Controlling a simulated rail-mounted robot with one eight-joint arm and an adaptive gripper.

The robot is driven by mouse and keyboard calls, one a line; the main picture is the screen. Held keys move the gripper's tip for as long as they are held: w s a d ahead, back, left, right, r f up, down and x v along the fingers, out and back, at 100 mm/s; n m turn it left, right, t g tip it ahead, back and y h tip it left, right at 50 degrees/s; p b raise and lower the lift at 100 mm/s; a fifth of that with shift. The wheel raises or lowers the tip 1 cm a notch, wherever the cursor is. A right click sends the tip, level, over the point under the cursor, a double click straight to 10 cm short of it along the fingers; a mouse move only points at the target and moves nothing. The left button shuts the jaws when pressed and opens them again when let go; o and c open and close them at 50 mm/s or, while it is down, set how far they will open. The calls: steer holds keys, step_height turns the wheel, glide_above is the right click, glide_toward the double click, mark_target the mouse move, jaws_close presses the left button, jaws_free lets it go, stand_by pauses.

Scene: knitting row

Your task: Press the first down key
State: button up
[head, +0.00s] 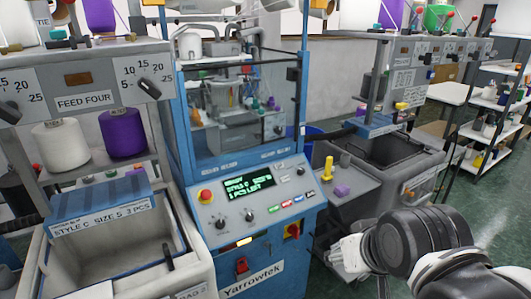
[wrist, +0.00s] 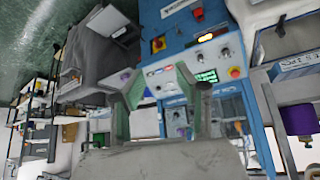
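The blue knitting machine's control panel (head: 255,205) faces me in the middle of the head view, with a lit green-text display (head: 248,187). Small pale keys (head: 283,179) sit right of the display, and a row of coloured keys (head: 286,204) lies below it. Their labels are too small to read, so I cannot tell which is the first down key. My gripper (head: 343,256) is right of the panel and apart from it. In the wrist view my gripper (wrist: 155,85) is open and empty, and the display (wrist: 206,77) appears turned beyond its fingers.
A grey bin (head: 392,150) is behind. A bin labelled STYLE C (head: 100,205) stands left.

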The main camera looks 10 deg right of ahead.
step_height(320, 180, down, 10)
steer(key=b, duration=0.9)
steer(key=shift+r, duration=0.1)
steer(key=shift+c, duration=0.3)
